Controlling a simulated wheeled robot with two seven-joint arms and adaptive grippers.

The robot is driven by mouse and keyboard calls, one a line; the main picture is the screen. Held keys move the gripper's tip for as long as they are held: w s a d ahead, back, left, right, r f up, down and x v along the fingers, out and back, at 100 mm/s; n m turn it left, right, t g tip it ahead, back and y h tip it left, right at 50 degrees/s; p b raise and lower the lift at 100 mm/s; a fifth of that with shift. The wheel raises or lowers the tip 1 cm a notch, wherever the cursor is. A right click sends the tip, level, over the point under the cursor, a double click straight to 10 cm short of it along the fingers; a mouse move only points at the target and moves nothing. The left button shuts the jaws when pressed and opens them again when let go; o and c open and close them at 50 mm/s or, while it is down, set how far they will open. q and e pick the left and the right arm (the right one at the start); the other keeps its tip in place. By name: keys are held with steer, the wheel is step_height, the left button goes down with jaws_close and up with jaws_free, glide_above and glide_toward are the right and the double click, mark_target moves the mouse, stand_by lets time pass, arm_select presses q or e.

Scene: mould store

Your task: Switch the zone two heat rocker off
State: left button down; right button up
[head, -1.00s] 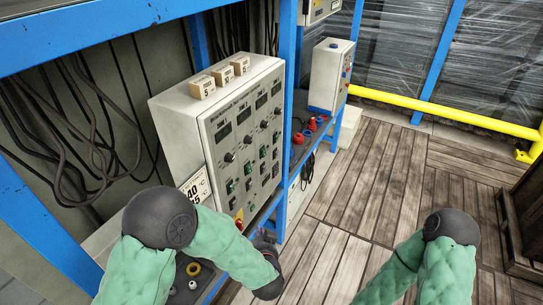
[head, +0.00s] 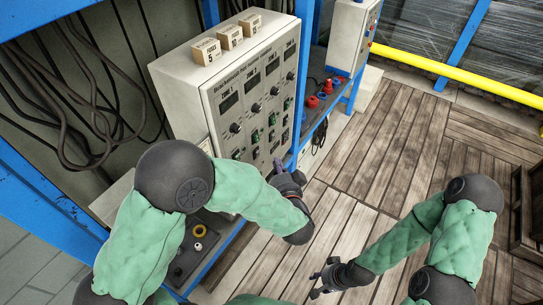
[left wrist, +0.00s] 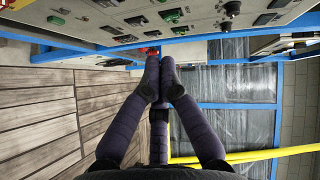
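The control cabinet (head: 218,90) stands at the left with zone displays, knobs and rockers on its sloped front. The zone two display (head: 252,83) sits above a knob (head: 256,107) and a green-lit rocker (head: 255,137); its exact position is too small to read. My left gripper (head: 293,172) is just off the panel's lower right, apart from that rocker. In the left wrist view its fingers (left wrist: 159,62) are together with nothing visible between them. Green rockers (left wrist: 170,15) show beyond the tips. My right gripper (head: 318,280) is open and empty over the floor.
Numbered wooden blocks (head: 229,37) sit on the cabinet's top. A second grey box (head: 348,38) and red connectors (head: 313,102) stand further back. A yellow rail (head: 455,72) crosses behind. My left arm hides the cabinet's lower left.

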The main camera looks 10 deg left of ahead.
arm_select(q)
steer(key=b, duration=0.3)
glide_toward(259, 140)
steer(key=w+d, duration=0.2)
steer(key=w, duration=0.3)
steer(key=a, duration=0.1)
steer(key=a+f, duration=0.1)
steer(key=w+a, duration=0.1)
steer(key=shift+a+f+b, duration=0.15)
steer(key=shift+a+b, duration=0.15)
steer(key=shift+a, duration=0.05)
steer(key=shift+s, duration=0.1)
steer(key=shift+a+f+m+t+y, duration=0.3)
steer(key=shift+a+m+t+y, duration=0.1)
steer(key=shift+t, duration=0.1)
